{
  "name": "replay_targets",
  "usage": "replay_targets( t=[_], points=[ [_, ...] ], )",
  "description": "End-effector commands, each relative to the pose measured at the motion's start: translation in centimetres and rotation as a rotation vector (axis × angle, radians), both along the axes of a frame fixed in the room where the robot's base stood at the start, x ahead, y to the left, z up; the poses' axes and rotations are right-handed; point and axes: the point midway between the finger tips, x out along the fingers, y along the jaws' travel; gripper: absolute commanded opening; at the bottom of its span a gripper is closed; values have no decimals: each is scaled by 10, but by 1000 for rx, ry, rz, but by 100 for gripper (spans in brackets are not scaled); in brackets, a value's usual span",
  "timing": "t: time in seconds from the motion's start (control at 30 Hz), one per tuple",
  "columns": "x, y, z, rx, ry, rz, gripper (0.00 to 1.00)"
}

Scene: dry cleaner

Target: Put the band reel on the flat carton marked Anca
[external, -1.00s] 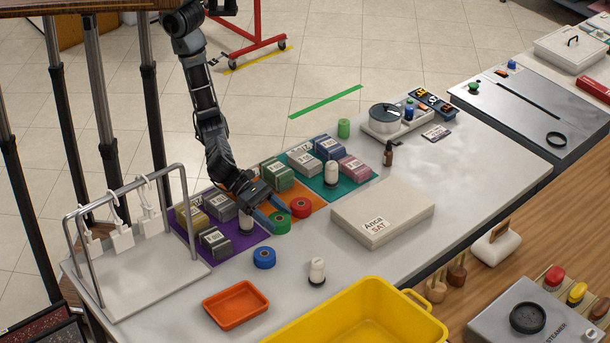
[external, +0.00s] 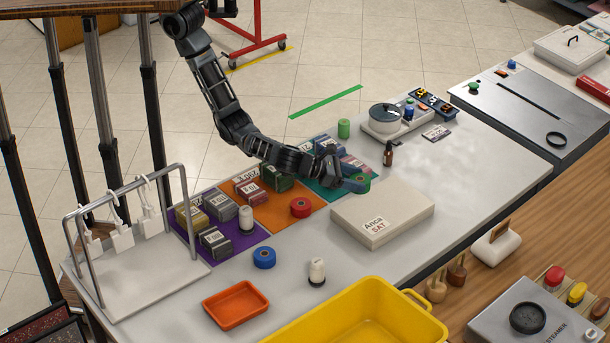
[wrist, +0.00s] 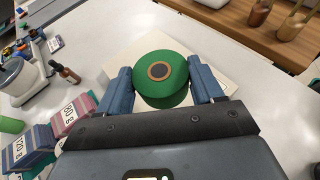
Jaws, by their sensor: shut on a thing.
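The green band reel (external: 360,183) is held between the two blue fingers of my gripper (external: 352,184). In the wrist view the reel (wrist: 165,88) sits between the fingertips, with its round dark centre facing the camera. The flat cream carton marked Anca SAT (external: 395,215) lies on the grey counter. The reel is above the carton's far left edge in the external view, and the carton (wrist: 212,50) shows partly behind the reel in the wrist view. I cannot tell the height of the gap between them.
A red reel (external: 300,207) stands on the orange mat and a blue reel (external: 264,257) on the bare counter. A dropper bottle (external: 388,153) stands behind the carton. A yellow tub (external: 425,322) and orange tray (external: 236,303) are in front. The carton's top is clear.

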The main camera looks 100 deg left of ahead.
Motion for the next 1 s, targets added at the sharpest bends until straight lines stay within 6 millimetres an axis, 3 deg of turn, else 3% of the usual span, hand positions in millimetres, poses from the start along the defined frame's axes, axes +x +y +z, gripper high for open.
replay_targets(
  t=[0.2,0.4,0.57,0.87,1.0],
  points=[
    [35,31,-28,3,2,2,35],
    [55,48,-44,1,1,0,35],
    [59,51,-50,0,0,-3,35],
    [58,51,-86,2,2,-4,35],
    [58,51,-87,-1,0,-4,35]
  ],
)
